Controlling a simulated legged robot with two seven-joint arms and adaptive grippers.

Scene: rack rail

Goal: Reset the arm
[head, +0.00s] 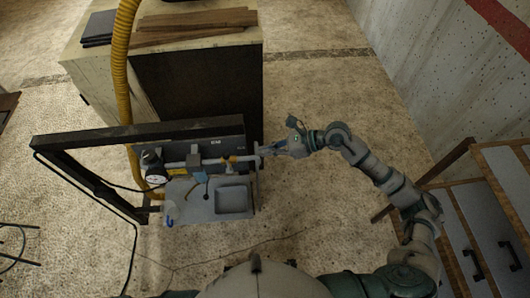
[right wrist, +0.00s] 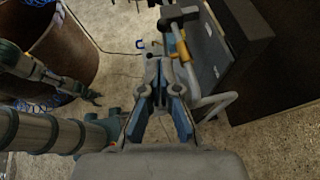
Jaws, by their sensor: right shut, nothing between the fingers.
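My right arm reaches in from the lower right in the head view. Its gripper (head: 266,151) points left, close to the right end of a grey pipe (head: 214,160) on the rack. In the right wrist view the gripper (right wrist: 159,66) shows its blue-grey fingers together with nothing held between them. The pipe and a yellow fitting (right wrist: 182,47) lie just beyond the fingers there; whether they touch is unclear. My left gripper (right wrist: 93,97) shows small at the left of the right wrist view, away from the rack, its jaws too small to read.
A bench (head: 90,58) with planks (head: 190,27) stands behind. A drawer cabinet (head: 485,215) is at right. Floor between rack and wall is clear.

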